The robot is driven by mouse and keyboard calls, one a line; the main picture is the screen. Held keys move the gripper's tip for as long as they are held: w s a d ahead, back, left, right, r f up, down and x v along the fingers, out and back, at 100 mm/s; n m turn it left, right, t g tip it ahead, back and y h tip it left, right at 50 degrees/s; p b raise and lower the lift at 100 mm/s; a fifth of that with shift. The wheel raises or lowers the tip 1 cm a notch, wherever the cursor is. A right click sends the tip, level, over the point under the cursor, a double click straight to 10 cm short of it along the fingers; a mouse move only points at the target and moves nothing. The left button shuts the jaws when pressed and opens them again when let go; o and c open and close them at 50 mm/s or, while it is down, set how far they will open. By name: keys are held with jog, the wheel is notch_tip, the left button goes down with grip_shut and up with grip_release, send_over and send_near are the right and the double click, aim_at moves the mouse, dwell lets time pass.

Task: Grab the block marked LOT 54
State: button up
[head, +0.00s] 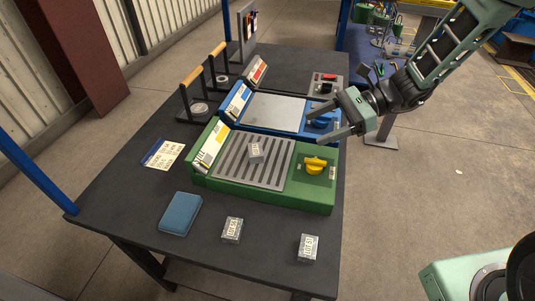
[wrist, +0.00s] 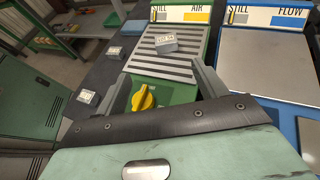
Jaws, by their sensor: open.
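Three small grey blocks with white LOT labels are in view. One block (head: 255,151) lies on the slotted grate of the green unit and also shows in the wrist view (wrist: 166,43). A second block (head: 232,229) sits on the dark table in front of the green unit, beside a blue pad. A third block (head: 308,247) is near the table's front right corner. The label digits are too small for me to tell surely which is LOT 54. My gripper (head: 315,125) is open and empty, above the right end of the units, apart from all blocks.
The green unit (head: 320,197) has a yellow knob (head: 315,166) that rises near my fingers. Behind it is a blue unit (head: 274,113) with a flat plate. A blue pad (head: 180,213) and a printed card (head: 163,154) lie at left. The table front between blocks is clear.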

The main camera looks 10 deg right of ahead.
aim_at(254, 149)
jog(key=shift+w+d+f+t, duration=0.1)
jog(key=shift+w+f+t, duration=0.2)
jog(key=shift+f, duration=0.05)
jog(key=x, duration=1.7)
jog(key=shift+r, duration=0.2)
jog(key=c, duration=1.3)
jog(key=shift+w+r, duration=0.1)
jog(key=shift+r, duration=0.05)
jog(key=shift+c, duration=0.5)
